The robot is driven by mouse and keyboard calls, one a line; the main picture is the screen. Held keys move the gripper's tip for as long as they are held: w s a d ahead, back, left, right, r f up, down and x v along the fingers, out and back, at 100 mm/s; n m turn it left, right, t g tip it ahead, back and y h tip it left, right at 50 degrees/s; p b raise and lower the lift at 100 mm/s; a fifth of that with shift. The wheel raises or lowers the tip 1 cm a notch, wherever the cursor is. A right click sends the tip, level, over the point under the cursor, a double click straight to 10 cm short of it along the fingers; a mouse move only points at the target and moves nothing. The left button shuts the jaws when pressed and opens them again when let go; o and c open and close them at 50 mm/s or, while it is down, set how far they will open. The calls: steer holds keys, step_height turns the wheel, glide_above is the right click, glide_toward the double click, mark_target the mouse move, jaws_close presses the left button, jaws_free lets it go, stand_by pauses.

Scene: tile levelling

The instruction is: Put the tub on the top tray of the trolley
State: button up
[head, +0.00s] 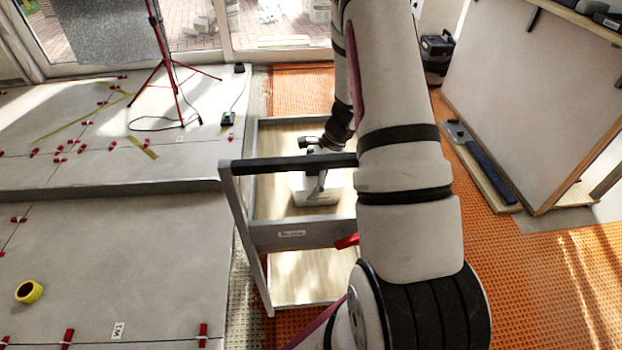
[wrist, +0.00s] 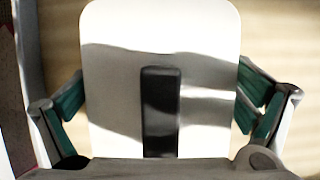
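The tub (head: 328,197) is a small white box within the outline of the trolley's top tray (head: 268,198). I cannot tell whether its underside touches the tray floor. The trolley has a grey frame, pale wooden trays and a dark handle bar. My gripper (head: 318,178) is at the tub from above. In the wrist view the tub (wrist: 110,100) fills the middle, with a dark strip down its centre. The green-padded fingers of my gripper (wrist: 160,85) meet the tub's two side edges. The tub's lower part is hidden there.
A lower tray (head: 305,278) of the trolley is bare. A raised tiled floor with red clips and a yellow tape roll (head: 29,291) lies to the left. A large leaning board (head: 530,110) is at the right.

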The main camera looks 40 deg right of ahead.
steer(key=p+v, duration=0.3)
steer(key=v, duration=0.9)
stand_by(0.5)
